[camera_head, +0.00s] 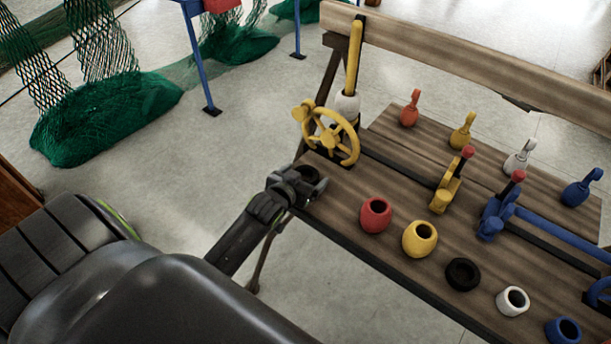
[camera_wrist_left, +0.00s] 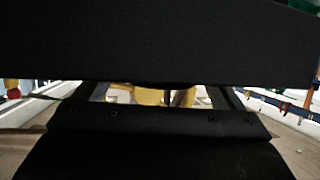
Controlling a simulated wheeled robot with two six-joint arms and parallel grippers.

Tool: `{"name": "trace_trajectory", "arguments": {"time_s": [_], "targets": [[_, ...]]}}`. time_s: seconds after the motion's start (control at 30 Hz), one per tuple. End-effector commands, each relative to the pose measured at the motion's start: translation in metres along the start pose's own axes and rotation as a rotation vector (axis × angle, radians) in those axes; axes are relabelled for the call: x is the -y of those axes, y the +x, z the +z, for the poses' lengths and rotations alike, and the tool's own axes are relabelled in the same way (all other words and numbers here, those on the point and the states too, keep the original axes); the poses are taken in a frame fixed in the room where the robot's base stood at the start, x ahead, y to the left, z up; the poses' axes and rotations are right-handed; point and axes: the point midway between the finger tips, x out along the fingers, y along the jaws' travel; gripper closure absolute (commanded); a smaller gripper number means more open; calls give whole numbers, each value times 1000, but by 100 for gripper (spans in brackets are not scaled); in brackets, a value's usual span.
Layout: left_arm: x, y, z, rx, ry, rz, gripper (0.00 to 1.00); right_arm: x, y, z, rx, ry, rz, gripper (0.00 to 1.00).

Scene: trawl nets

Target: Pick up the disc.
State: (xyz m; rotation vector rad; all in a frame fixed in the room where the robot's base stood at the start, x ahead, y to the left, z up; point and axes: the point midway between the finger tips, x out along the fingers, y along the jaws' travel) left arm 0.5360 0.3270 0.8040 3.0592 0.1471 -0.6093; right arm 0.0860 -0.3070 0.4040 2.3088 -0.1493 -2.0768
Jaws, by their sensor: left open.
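My left gripper (camera_head: 304,186) is open at the near left corner of the wooden bench top. A dark round shape (camera_head: 309,173) shows at its fingertips. It may be the disc, but it blends with the black fingers and I cannot tell whether they touch it. A low black ring-like piece (camera_head: 463,274) stands farther right, between the yellow and white pots, well apart from the gripper. In the left wrist view, large black parts hide most of the scene, with a yellow shape (camera_wrist_left: 150,97) behind them. My right gripper is not in view.
A yellow handwheel (camera_head: 331,138) and upright yellow lever (camera_head: 353,58) stand just behind the gripper. Red (camera_head: 376,216), yellow (camera_head: 420,240), white (camera_head: 513,302) and blue (camera_head: 563,331) pots line the front. Levers and hooked pieces stand farther back. Green nets (camera_head: 105,115) lie left.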

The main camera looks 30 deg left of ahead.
Motion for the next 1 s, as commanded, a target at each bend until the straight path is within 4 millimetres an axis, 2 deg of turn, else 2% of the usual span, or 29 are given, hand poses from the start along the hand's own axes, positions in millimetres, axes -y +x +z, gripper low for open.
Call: {"name": "trace_trajectory", "arguments": {"time_s": [0.23, 0.6, 0.87, 1.0], "targets": [[0, 1, 0, 0, 0, 0, 11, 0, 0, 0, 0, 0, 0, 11], [0, 1, 0, 0, 0, 0, 59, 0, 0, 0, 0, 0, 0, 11], [0, 0, -3, -1, 1, 0, 59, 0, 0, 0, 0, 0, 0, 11], [0, -6, -18, -5, 1, 0, 59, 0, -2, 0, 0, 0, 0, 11]]}}
